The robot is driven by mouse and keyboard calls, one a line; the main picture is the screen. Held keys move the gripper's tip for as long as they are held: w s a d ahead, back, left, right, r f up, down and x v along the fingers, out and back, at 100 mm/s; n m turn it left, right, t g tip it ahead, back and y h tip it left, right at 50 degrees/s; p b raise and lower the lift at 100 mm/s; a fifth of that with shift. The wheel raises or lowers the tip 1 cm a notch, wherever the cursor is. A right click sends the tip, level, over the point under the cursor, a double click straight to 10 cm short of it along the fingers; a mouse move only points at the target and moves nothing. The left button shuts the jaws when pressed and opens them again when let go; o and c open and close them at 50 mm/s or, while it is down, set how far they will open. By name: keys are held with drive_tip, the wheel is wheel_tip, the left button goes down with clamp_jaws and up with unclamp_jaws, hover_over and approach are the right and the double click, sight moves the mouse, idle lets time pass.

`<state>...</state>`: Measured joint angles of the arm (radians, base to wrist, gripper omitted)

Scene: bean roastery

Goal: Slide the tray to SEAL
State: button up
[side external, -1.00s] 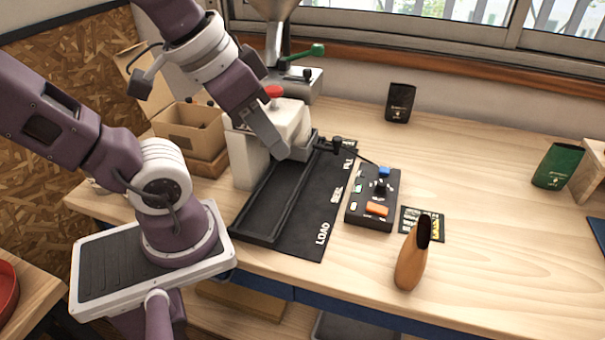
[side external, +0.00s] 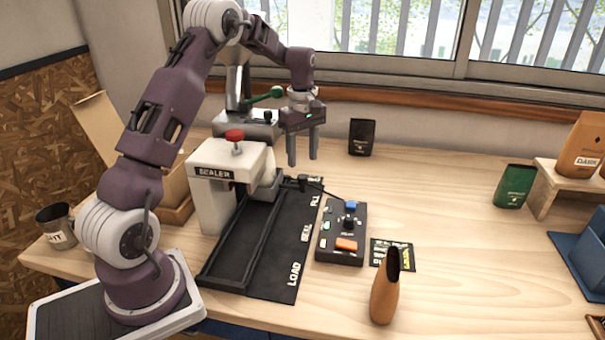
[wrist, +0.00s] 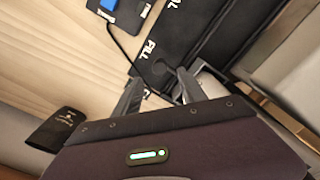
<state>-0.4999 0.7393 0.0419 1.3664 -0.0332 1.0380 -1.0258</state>
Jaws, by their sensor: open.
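The dark tray (side external: 291,183) sits at the FILL end of the black rail (side external: 238,245), partly hidden behind the sealer (side external: 222,178). A dark handle (side external: 312,186) sticks out from its right side, beside the FILL label. My gripper (side external: 303,161) is open and empty, fingers pointing down, above the handle. In the wrist view, its fingers (wrist: 158,76) stand on either side of the dark handle, apart from each other. The SEAL label (side external: 305,233) lies midway along the mat, between FILL and LOAD.
A control box (side external: 341,235) with an orange button and a cable stands right of the mat. A brown vessel (side external: 385,290) stands in front. A black pouch (side external: 361,137) and a green pouch (side external: 514,186) stand farther back. The table's right middle is clear.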

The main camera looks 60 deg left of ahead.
sight(302, 176)
wheel_tip(302, 176, down, 6)
drive_tip(key=shift+f, duration=0.1)
clamp_jaws()
idle(1.5)
